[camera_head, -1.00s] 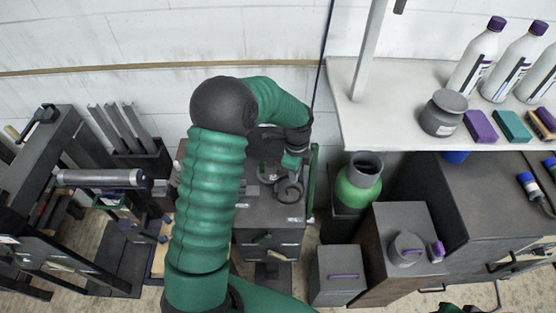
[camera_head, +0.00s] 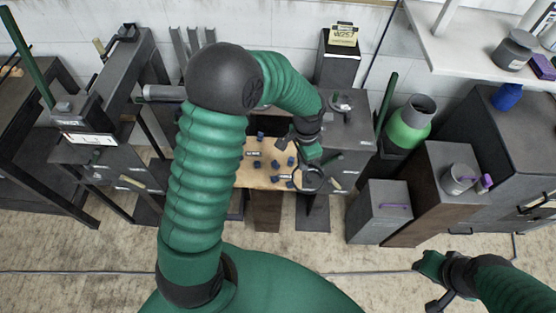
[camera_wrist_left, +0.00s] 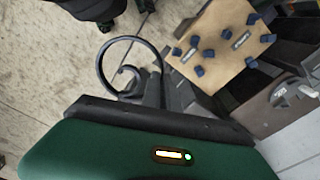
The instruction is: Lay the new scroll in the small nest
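A dark, ring-like curled piece that looks like the scroll (camera_head: 311,180) is at the fingers of my left gripper (camera_head: 306,152). In the left wrist view the scroll (camera_wrist_left: 103,62) sticks out past the gripper (camera_wrist_left: 152,92), which appears closed on its edge. A tan board (camera_head: 262,176) with several blue pegs and two small labels lies just left of the scroll. It also shows in the left wrist view (camera_wrist_left: 222,58). The pegs form the nests; the labels are too small to read. My right gripper (camera_head: 432,283) is low at the right, its fingers unclear.
A dark bench (camera_head: 345,135) with a round grey fitting (camera_head: 341,103) stands right of the board. A green cylinder (camera_head: 408,130), grey boxes (camera_head: 380,212) and a white shelf (camera_head: 470,40) are farther right. A dark frame (camera_head: 130,60) stands left. Floor is open in front.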

